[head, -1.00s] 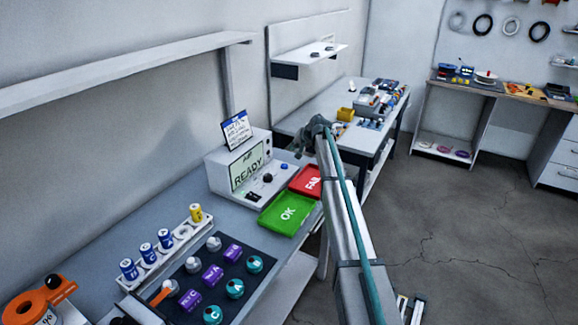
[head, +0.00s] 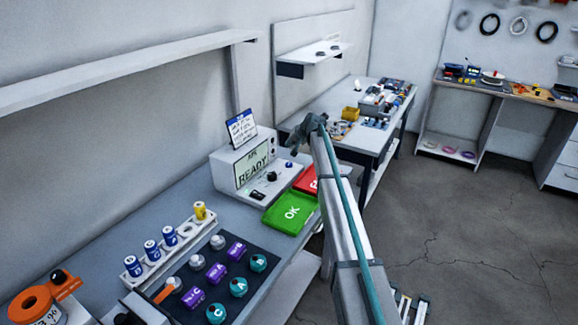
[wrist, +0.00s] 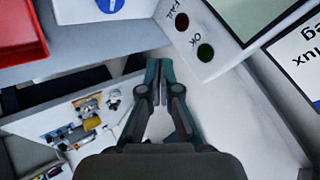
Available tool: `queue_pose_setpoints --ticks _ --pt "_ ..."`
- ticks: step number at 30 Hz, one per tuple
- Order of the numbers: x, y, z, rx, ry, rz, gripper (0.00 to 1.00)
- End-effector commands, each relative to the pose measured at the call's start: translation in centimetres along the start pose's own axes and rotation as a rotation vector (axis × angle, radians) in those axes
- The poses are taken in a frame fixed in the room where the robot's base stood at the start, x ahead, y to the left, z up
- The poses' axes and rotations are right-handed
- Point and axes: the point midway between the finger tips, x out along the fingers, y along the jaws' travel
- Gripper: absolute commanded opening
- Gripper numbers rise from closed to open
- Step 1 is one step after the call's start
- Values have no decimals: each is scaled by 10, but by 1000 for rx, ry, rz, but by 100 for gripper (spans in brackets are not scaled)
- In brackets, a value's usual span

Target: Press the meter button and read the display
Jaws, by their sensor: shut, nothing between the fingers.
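The meter (head: 245,165) is a white box on the bench, and its display (head: 254,165) reads READY. My gripper (head: 297,145) is at the meter's right side in the head view, apart from the front button. In the wrist view my gripper (wrist: 158,68) is shut and empty, fingertips together. The meter (wrist: 232,42) shows there at the upper right, with FAIL and OK lamps on its panel.
A green OK tray (head: 290,212) and a red FAIL tray (head: 306,180) lie in front of the meter. A card (head: 241,128) stands on top. A dark mat (head: 253,257) holds several purple, teal and grey parts. A rack (head: 178,248) holds cylinders.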

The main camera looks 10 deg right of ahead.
Motion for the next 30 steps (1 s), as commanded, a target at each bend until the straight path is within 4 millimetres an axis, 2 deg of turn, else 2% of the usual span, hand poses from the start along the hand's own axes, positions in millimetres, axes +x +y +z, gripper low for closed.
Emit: queue_pose_setpoints --ticks 15,30 --pt "46 33 34 1 -1 0 0" --pt "51 38 38 0 -1 0 0"
